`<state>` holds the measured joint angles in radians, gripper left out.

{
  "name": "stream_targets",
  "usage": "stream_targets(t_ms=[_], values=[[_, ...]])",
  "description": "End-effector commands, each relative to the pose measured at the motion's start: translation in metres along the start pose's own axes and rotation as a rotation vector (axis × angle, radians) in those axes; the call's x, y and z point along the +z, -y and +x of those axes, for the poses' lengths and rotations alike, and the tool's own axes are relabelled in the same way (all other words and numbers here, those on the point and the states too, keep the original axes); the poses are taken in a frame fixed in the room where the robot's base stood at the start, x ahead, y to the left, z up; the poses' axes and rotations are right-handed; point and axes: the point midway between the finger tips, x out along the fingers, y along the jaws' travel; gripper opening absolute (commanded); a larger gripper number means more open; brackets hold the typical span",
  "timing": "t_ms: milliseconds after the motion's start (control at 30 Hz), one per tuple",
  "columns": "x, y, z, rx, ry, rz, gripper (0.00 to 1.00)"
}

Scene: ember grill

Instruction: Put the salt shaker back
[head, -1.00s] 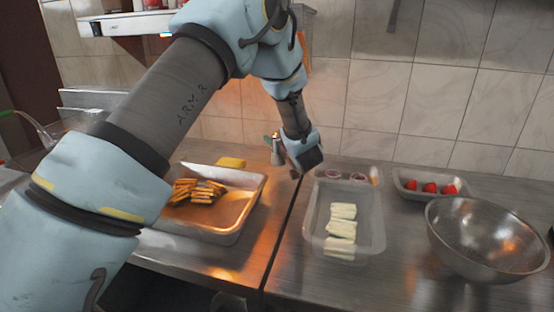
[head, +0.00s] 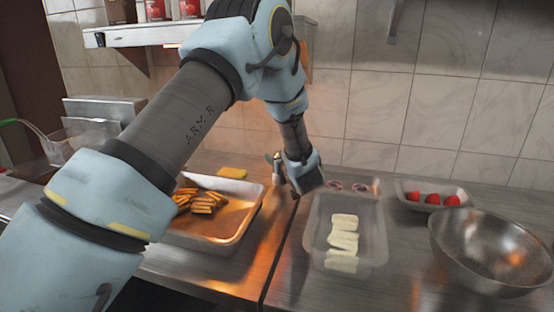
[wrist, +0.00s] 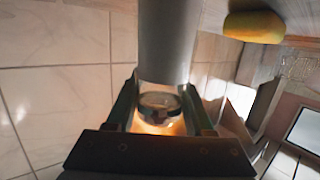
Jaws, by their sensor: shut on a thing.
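My gripper (head: 279,170) is shut on the salt shaker, low over the back of the steel counter, just right of the metal tray. In the wrist view the salt shaker (wrist: 166,45) is a grey cylinder with a lit, glassy end between the two fingers (wrist: 160,105). In the head view the shaker is small and partly hidden by the gripper. I cannot tell whether it touches the counter.
The metal tray (head: 228,240) with fried sticks (head: 203,201) is left; a yellow sponge (head: 232,173) lies behind it. Right are a clear container (head: 376,245) with white strips, a small tray (head: 404,198) with red pieces, and a steel bowl (head: 480,255). A shelf (head: 140,36) hangs upper left.

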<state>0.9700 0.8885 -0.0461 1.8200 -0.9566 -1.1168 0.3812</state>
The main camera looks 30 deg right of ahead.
Motion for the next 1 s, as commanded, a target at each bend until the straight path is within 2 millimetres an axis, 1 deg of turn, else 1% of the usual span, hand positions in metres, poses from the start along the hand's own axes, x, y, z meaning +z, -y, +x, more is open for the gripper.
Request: stream_targets(t_ms=[100, 367, 500, 533, 700, 800, 1000], values=[[0.009, 0.000, 0.002, -0.001, -0.001, -0.001, 0.00], [0.011, 0.000, 0.002, 0.000, -0.002, -0.002, 0.00], [0.015, 0.000, 0.003, 0.000, -0.002, -0.002, 0.00], [0.016, 0.000, 0.003, 0.000, -0.001, -0.001, 0.54], [0.015, 0.000, 0.003, 0.000, -0.001, -0.001, 0.73], [0.015, 0.000, 0.003, 0.000, -0.001, -0.001, 0.83], [0.014, 0.000, 0.003, 0.000, -0.001, -0.001, 0.83]])
